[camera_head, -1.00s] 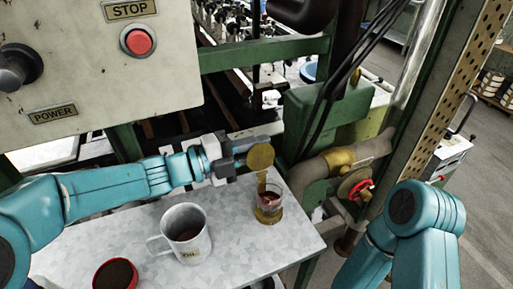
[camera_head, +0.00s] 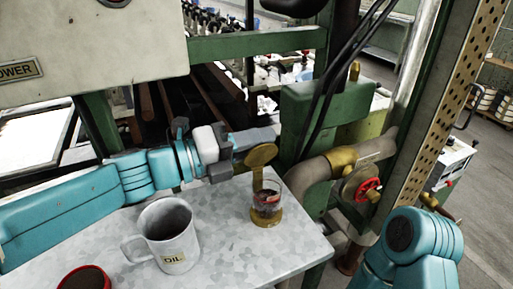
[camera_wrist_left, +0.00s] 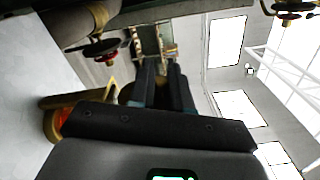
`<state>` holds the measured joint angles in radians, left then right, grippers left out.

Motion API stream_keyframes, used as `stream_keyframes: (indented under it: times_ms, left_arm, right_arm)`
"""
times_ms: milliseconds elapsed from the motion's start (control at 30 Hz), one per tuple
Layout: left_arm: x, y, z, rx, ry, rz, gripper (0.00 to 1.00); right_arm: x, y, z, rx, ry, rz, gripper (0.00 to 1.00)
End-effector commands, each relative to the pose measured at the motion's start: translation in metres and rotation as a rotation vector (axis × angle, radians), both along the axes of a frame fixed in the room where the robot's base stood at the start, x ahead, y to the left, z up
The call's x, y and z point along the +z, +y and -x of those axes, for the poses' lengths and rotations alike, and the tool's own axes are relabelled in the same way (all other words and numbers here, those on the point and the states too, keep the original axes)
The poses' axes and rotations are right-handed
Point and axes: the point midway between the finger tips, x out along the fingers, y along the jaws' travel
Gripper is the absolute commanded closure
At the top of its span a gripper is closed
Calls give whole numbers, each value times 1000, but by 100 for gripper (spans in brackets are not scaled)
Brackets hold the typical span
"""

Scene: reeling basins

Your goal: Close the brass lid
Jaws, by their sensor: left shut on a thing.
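The brass lid (camera_head: 262,154) stands raised on a brass strip above a small glass jar (camera_head: 266,204) with reddish contents, on the grey table. The lid is tilted up, clear of the jar's mouth. My left gripper (camera_head: 247,150) comes in from the left and is shut on the lid's edge. In the left wrist view its two dark fingers (camera_wrist_left: 162,88) lie close together, and the jar (camera_wrist_left: 57,122) shows at the left, partly hidden. My right arm shows at the lower right, but its gripper is out of view.
A white mug marked OIL (camera_head: 168,238) stands left of the jar, and a red round container (camera_head: 84,278) is at the lower left. A pipe with a red valve wheel (camera_head: 368,189) is right of the table. The table right of the mug is mostly clear.

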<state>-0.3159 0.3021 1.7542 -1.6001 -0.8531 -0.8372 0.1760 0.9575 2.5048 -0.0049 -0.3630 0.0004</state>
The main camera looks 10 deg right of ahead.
Motion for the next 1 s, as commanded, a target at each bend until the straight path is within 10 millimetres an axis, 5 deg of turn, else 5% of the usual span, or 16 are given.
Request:
stream_keyframes:
  times_ms: [500, 533, 600, 1000]
  left_arm:
    - [2, 0, 1, 2, -26, -6, 100]
    - [2, 0, 1, 2, -27, -6, 79]
    - [2, 0, 1, 2, -26, -6, 61]
    - [1, 12, 4, 5, -24, -6, 61]
  right_arm:
    - [-3, 0, 0, 0, 0, 0, 100]
    - [-3, 0, 0, 0, 0, 0, 100]
    - [-3, 0, 0, 0, 0, 0, 100]
    - [-3, 0, 0, 0, 0, 0, 100]
